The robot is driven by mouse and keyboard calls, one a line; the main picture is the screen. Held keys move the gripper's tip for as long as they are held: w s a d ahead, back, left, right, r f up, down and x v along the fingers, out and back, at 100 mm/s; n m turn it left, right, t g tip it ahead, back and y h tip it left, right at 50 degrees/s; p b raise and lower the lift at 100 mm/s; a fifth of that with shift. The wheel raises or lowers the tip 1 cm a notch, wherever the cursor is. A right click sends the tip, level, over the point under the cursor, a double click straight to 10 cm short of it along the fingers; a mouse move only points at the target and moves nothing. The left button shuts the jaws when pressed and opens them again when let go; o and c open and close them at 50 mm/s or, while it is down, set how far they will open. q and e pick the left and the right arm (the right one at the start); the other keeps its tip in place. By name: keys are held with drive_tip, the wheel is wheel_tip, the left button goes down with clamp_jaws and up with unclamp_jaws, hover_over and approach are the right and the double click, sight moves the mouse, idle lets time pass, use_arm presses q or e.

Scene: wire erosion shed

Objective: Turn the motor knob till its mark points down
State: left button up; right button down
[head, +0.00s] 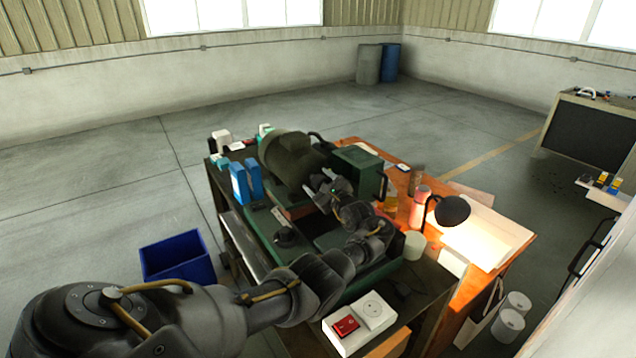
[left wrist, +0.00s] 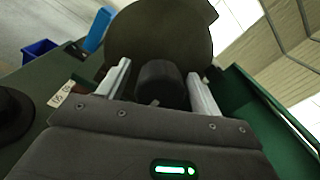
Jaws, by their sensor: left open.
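My left gripper (head: 330,187) is open beside the big dark green motor-like housing (head: 290,158) on the bench machine. In the left wrist view, a dark round knob (left wrist: 160,83) is between its two pale fingers (left wrist: 161,88), with a gap visible on each side. The housing (left wrist: 165,35) rises behind it. A tiny pale spot shows low on the knob; I cannot tell if it is the mark. The gripper hides this knob in the head view. Another black knob (head: 287,237) sits on the green bed near a pale label and also shows in the left wrist view (left wrist: 12,112).
A lit desk lamp (head: 452,210), a pink bottle (head: 419,203) and papers are on the bench's right side. Blue boxes (head: 240,184) stand at the left. A white switch box (head: 373,308) is at the front.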

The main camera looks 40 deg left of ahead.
use_arm(q)
drive_tip(key=b+v, duration=0.1)
drive_tip(key=v, duration=0.9)
drive_tip(key=shift+d, duration=0.2)
